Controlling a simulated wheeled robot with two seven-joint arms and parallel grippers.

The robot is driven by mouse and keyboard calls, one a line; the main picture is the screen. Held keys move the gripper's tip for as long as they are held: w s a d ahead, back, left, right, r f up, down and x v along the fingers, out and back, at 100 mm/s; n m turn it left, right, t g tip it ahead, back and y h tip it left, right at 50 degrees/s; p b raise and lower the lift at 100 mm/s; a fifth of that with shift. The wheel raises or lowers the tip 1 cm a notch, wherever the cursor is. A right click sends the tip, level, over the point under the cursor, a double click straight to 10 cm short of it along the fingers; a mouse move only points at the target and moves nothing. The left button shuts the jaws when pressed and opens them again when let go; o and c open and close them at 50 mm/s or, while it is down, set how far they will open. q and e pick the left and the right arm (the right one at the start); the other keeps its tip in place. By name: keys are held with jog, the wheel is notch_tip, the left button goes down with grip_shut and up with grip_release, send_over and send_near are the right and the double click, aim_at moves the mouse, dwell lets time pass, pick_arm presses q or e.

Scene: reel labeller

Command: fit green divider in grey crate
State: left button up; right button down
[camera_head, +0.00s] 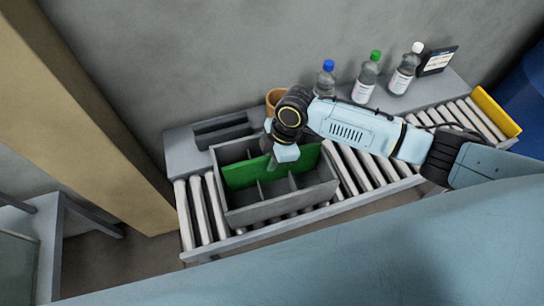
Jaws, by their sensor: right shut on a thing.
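The grey crate (268,214) stands on the roller conveyor with its open top facing up. Grey partitions split its inside into several compartments. The green divider (242,173) is a long flat panel lying lengthwise in the crate's opening, at least partly below the rim. Whether it is fully down cannot be told. My right gripper (274,163) reaches down over the crate from the right and is shut on the green divider near its middle. The gripper and wrist hide part of the divider and the crate's back wall. My left gripper is not in view.
Bottles with blue (325,78), green (369,77) and white (405,69) caps stand on the ledge behind the conveyor (204,212). An orange-brown cup (274,97) is behind my wrist. A yellow end stop (497,111) closes the right end. A beige post (85,110) stands left.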

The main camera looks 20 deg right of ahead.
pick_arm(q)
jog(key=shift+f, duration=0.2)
pick_arm(e)
jog(key=shift+f, duration=0.3)
jog(key=c, duration=1.4)
grip_release()
jog(key=shift+f, duration=0.1)
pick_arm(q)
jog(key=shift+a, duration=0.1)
